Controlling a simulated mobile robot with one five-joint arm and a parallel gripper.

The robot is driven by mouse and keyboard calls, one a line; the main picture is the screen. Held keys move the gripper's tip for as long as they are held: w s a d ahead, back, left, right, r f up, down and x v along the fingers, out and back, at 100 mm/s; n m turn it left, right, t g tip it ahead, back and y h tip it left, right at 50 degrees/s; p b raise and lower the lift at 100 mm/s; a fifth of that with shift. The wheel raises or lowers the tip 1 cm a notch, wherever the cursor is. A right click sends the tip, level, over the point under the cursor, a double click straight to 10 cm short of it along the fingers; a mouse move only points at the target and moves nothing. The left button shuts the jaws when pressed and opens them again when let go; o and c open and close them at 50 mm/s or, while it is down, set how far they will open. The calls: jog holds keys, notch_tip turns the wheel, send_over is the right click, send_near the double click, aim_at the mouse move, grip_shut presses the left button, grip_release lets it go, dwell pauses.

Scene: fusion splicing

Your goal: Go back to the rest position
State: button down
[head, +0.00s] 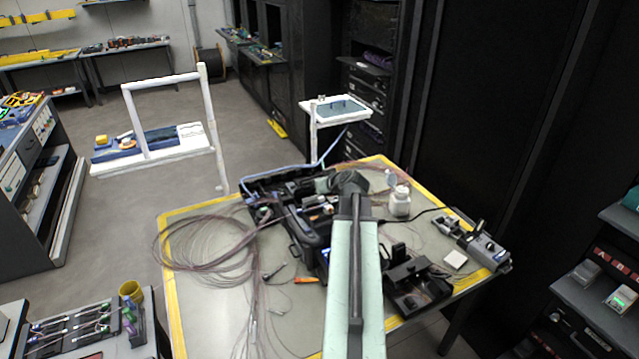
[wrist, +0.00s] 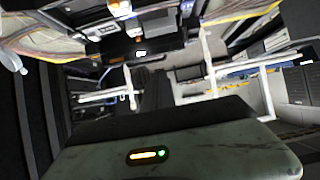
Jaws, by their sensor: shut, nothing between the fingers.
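My arm reaches up the middle of the head view over the table. My gripper (head: 348,182) is the dark end of it, above the black splicing gear. It is shut and empty, and its fingertips are hard to make out. The splicing work table (head: 205,290) has a yellow border and carries a black open case (head: 312,255) with tools. My arm hides part of the table and gear. In the wrist view, the fingers do not show clearly; a pale green surface with a small lit indicator fills the bottom.
A coil of thin fibres (head: 185,243) lies on the table's left. A white bottle (head: 400,200) and a grey device (head: 483,248) stand on its right. A tool rack (head: 85,330) is at bottom left. Dark cabinets (head: 480,100) line the right. Floor (head: 120,230) is open at left.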

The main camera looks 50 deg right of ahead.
notch_tip(320, 180, up, 3)
jog(key=shift+r+p, duration=0.15)
jog(key=shift+p, duration=0.7)
